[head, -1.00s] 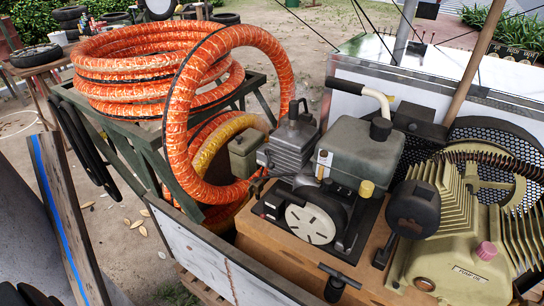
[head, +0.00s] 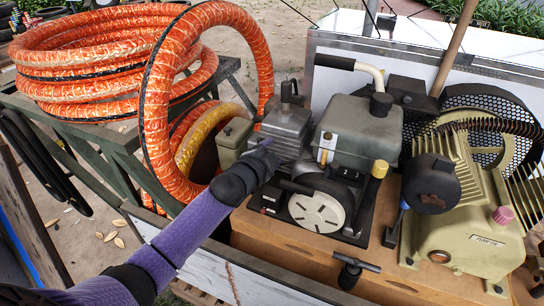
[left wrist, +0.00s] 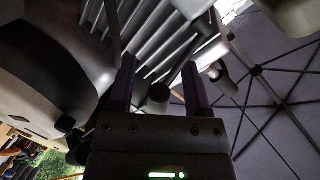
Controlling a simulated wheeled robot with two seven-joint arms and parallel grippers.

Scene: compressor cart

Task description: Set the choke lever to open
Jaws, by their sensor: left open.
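The small engine (head: 322,190) sits on a wooden box in the cart, with a grey tank on top and a round pale recoil cover in front. My left gripper (head: 264,150), on a purple arm, is at the left side of the engine beside its grey finned block (head: 285,128). In the left wrist view the open fingers (left wrist: 160,85) point toward the fins, with a dark round knob (left wrist: 158,96) showing between them. I cannot tell whether this knob is part of the choke lever. The choke lever is not clearly seen in the head view. My right gripper is out of view.
Coiled orange hose (head: 100,62) lies on a green metal stand at the left, and one loop stands close to my left arm. A yellow-green compressor (head: 478,230) with a black round part beside it stands at the right. A T-handle (head: 352,268) stands in front.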

